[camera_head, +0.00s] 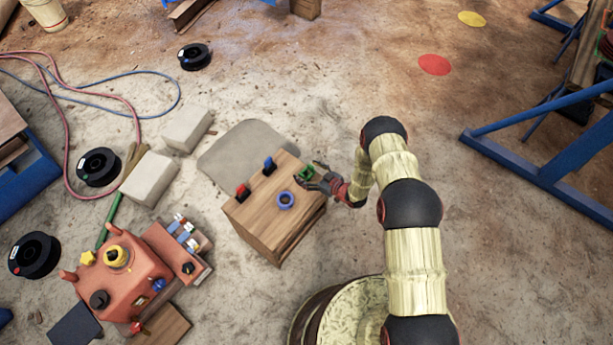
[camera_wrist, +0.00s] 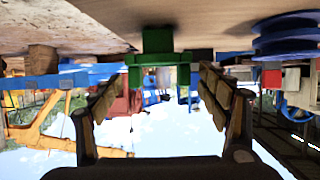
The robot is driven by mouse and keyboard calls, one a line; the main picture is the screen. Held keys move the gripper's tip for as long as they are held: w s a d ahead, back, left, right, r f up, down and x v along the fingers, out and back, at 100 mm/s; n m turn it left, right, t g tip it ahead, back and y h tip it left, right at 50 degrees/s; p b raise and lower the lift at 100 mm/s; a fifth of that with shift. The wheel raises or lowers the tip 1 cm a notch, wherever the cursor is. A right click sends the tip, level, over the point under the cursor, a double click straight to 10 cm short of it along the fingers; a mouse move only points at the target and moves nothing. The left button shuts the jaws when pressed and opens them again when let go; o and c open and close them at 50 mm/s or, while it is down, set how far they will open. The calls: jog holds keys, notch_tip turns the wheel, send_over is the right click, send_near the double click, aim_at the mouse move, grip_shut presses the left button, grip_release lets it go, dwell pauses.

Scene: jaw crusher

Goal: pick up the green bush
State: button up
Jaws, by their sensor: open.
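The green bush (camera_head: 306,172) is a small green block-like piece on the top of a wooden crate (camera_head: 252,215), near its right corner. In the wrist view the green bush (camera_wrist: 157,58) is upside down, with a raised middle and two prongs. My gripper (camera_head: 317,180) is right beside it at the crate's edge. In the wrist view my gripper (camera_wrist: 158,80) is open, with one finger on each side of the bush and visible gaps. I cannot tell whether the bush is fully between the fingertips in depth.
A blue ringed piece (camera_head: 285,200), a blue piece (camera_head: 268,166) and a red piece (camera_head: 242,191) also stand on the crate. An orange machine (camera_head: 125,280) stands at the lower left. Pale blocks (camera_head: 187,128) lie behind the crate. The floor to the right is mostly clear.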

jog(key=shift+w+a+f, duration=0.2)
jog(key=shift+w+a, duration=0.1)
jog(key=shift+c, duration=1)
jog(key=shift+r, duration=0.1)
jog(key=c, duration=1.3)
